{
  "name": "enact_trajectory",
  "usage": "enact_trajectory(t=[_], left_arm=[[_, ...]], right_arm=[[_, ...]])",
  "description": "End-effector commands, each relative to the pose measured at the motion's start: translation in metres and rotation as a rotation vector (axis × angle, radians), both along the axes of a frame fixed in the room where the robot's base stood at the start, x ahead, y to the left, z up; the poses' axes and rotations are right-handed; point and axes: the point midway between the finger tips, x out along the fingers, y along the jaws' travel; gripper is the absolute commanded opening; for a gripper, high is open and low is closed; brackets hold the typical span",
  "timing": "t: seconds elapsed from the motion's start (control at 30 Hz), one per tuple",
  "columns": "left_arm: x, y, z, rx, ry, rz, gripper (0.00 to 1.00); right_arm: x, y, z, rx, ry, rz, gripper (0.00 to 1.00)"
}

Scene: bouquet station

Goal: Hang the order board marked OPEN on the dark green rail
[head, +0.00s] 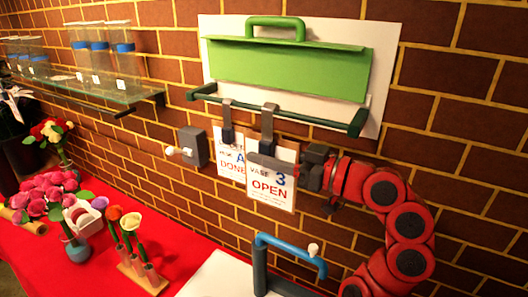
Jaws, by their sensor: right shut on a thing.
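The order board marked OPEN (271,191) is a pale card that also reads "3". It is upright under a dark grey hook (268,118). My right gripper (262,163) comes in from the right and is shut on this board near its top. The hook's top overlaps the dark green rail (315,112); I cannot tell whether it rests on the rail. A second board marked DONE (229,166) is just left, with its own hook (227,112) at the rail. The OPEN board and my gripper partly cover it. My left gripper is not in view.
A grey wall box (193,146) is left of the boards. A blue tap-like pipe (290,243) stands below. Flowers (60,195) stand on the red table (95,265); a glass shelf (125,93) holds containers.

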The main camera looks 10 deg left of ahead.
Motion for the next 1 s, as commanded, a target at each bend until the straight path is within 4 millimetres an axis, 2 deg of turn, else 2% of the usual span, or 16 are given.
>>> enact_trajectory(t=[0.8, 1.0], left_arm=[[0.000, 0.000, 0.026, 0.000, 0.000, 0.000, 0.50], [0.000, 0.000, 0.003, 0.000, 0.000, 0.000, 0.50]], right_arm=[[0.068, -0.029, 0.002, 0.002, 0.001, -0.003, 0.00], [0.068, -0.029, -0.020, 0.003, -0.001, -0.003, 0.00]])
